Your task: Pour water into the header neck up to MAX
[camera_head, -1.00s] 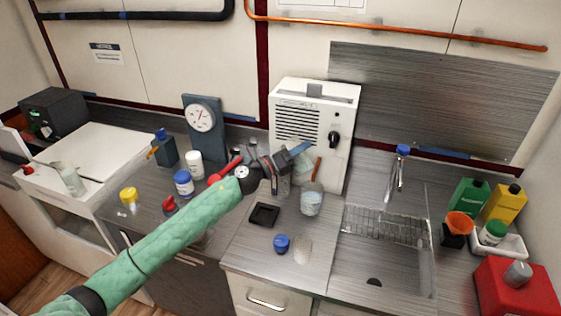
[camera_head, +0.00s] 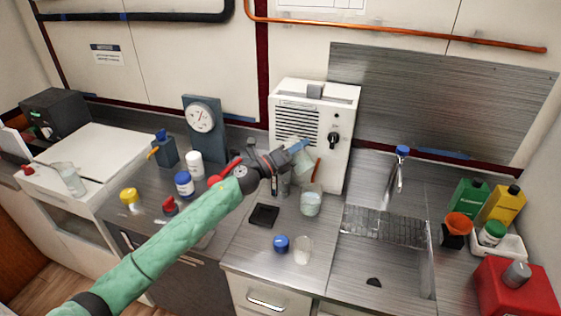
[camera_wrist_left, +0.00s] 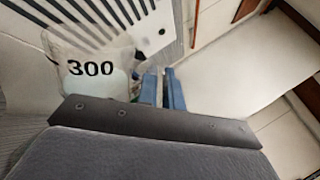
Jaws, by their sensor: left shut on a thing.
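The white louvred unit (camera_head: 350,118) stands against the back wall, with a grey fitting (camera_head: 314,91) on its top that may be the header neck. No MAX mark can be read. My left gripper (camera_head: 296,148) is in front of the louvres, below the fitting. Its blue fingers are close together in the left wrist view (camera_wrist_left: 162,90), shut on a clear beaker (camera_head: 303,164). My right gripper is not in view.
A clear beaker with pale liquid (camera_head: 311,203) stands below the unit. A blue cap (camera_head: 281,244), a clear cup (camera_head: 302,251) and a black tray (camera_head: 264,215) are on the counter. The sink (camera_head: 375,255) lies right, with bottles (camera_head: 468,197) beyond it.

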